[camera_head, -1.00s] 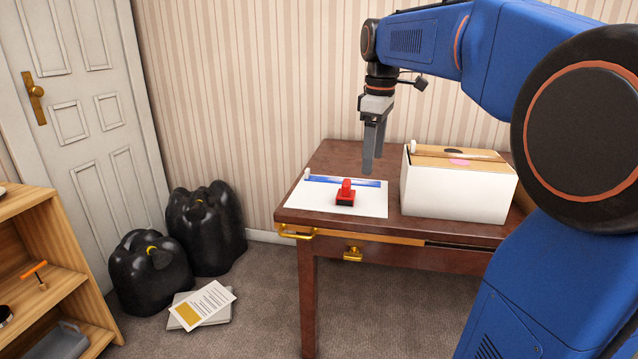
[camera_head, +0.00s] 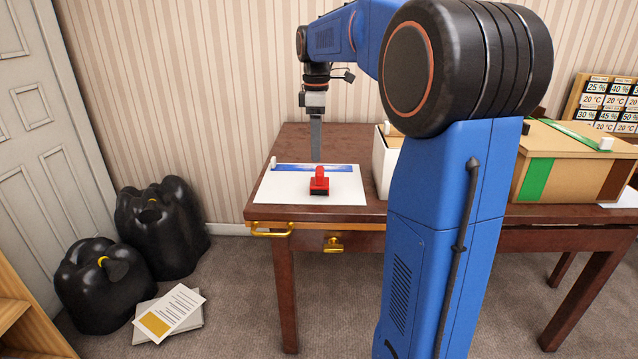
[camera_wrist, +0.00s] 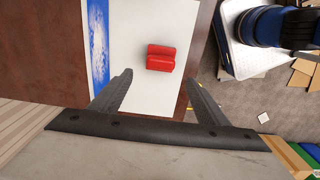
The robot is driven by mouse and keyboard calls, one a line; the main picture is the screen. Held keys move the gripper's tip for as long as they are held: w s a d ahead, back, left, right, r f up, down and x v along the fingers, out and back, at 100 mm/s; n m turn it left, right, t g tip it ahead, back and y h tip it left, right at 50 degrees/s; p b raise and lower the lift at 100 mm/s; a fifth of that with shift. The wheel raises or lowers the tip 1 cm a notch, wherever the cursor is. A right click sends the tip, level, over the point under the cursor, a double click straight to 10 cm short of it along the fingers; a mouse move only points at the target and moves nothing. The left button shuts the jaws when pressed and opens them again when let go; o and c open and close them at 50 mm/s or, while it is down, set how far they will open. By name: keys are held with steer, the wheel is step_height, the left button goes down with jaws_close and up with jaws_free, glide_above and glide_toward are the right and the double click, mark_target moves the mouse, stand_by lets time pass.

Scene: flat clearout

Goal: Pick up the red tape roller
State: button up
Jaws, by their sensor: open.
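The red tape roller (camera_head: 319,182) lies on a white sheet with a blue band (camera_head: 270,190), on the dark wooden table. In the wrist view the red tape roller (camera_wrist: 161,58) shows ahead of the fingers, on the white sheet (camera_wrist: 138,30). My gripper (camera_head: 316,158) hangs pointing down over the table, behind the roller in the head view. In the wrist view my gripper (camera_wrist: 160,90) is open, with nothing between its two grey fingers. It is apart from the roller.
A white box (camera_head: 382,165) stands right of the sheet, partly hidden by my arm. A cardboard box with green tape (camera_head: 560,155) is farther right. The table (camera_head: 300,140) has a brass handle (camera_head: 272,230) at its front left corner. Black bags (camera_head: 165,230) and papers (camera_head: 170,312) lie on the floor.

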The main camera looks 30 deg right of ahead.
mark_target(320, 169)
step_height(320, 169, down, 4)
steer(key=shift+r, duration=0.25)
steer(key=shift+s+d+f, duration=0.15)
steer(key=shift+d+f, duration=0.05)
steer(key=shift+f, duration=1.1)
steer(key=shift+s+d+f, duration=0.1)
steer(key=shift+d+f, duration=0.1)
steer(key=shift+f, duration=1.1)
steer(key=c, duration=1.2)
